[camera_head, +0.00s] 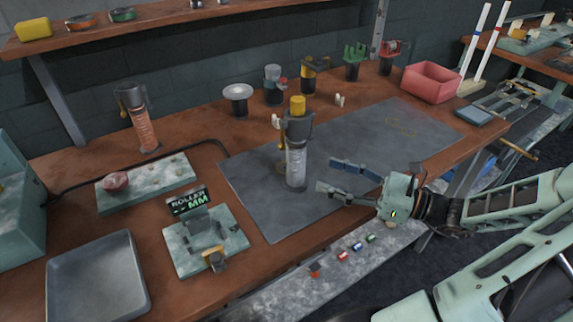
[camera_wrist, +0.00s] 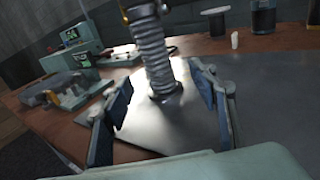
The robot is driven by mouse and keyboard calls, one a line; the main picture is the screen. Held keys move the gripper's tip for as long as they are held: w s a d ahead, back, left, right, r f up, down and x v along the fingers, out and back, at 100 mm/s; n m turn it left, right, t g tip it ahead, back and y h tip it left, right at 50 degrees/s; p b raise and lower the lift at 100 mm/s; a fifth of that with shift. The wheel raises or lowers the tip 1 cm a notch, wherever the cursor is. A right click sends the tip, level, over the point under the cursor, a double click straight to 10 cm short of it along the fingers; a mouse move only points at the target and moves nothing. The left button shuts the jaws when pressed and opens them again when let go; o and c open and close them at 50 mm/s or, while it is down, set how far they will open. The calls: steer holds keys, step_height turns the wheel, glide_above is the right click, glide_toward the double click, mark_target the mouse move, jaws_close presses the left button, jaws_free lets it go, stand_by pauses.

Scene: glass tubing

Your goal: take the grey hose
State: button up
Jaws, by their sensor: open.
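The grey hose (camera_head: 296,166) stands upright on the dark mat (camera_head: 245,195), ribbed, with a dark fitting and a yellow cap above it. It also shows in the wrist view (camera_wrist: 153,52), where its top is cut off by the frame edge. My gripper (camera_head: 338,178) is open and empty, just right of the hose, with its fingers pointing at it. In the wrist view the hose stands ahead, between the lines of the two blue-padded fingers. I see no contact with it.
A copper-coloured hose (camera_head: 146,131) stands at the left. A roller device (camera_head: 205,240) and a grey tray (camera_head: 97,281) are at the front left. Several spools and fittings line the back, near a pink bin (camera_head: 431,82). The mat's right part is clear.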

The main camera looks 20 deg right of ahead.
mark_target(295, 164)
steer(key=x, duration=0.4)
steer(key=shift+w+a, duration=0.1)
steer(key=x, duration=0.2)
steer(key=b+x, duration=0.1)
steer(key=x, duration=0.2)
steer(key=shift+a+r, duration=0.2)
steer(key=shift+a, duration=0.15)
jaws_close()
